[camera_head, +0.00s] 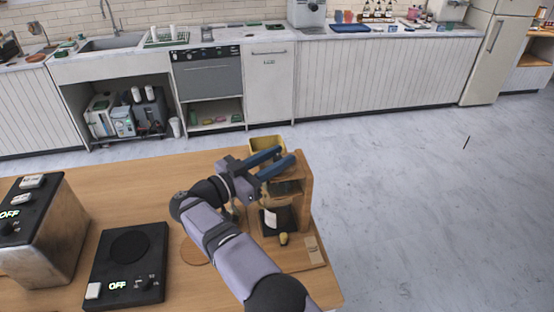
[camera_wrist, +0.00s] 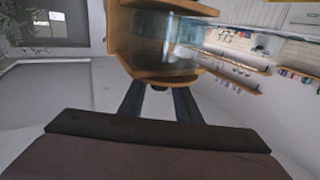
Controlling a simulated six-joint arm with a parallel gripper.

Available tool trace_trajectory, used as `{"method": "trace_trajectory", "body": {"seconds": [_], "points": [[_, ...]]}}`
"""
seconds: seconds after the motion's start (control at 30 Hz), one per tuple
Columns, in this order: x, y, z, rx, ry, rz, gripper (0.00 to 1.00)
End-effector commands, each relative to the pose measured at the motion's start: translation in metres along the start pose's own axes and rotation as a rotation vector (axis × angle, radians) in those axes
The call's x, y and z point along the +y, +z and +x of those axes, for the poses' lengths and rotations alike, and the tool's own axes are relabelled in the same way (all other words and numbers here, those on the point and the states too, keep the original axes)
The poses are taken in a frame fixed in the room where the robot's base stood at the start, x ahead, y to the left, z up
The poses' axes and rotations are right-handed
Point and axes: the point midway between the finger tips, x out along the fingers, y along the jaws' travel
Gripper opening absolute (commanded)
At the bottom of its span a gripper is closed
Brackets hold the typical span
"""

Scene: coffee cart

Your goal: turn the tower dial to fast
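The wooden tower (camera_head: 305,190) stands at the right end of the wooden cart top. My gripper (camera_head: 287,155) is at the tower's upper part, with its two blue fingers apart and reaching across it. In the wrist view the tower's wooden frame (camera_wrist: 121,40) surrounds a clear glass part (camera_wrist: 165,48). My gripper (camera_wrist: 159,90) shows there as two dark fingers, spread and pointing toward the frame. A small dark part lies between the fingertips, too small to identify. I cannot make out the dial or its setting, nor tell whether the fingers touch anything.
A black scale-like plate (camera_head: 128,263) reading OFF and a grey machine (camera_head: 45,235) reading OFF stand on the cart (camera_head: 190,165) to the left. A yellow container (camera_head: 268,145) is behind my gripper.

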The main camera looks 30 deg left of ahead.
Motion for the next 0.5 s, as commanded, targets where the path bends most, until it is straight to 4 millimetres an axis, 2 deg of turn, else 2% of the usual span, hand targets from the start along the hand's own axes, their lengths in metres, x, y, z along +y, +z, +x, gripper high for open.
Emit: {"method": "trace_trajectory", "body": {"seconds": [0.33,0.5], "points": [[0.0,0.003,-0.001,-0.004,0.0,-0.003,0.39],[0.0,0.005,-0.013,-0.005,-0.002,-0.003,0.39]]}}
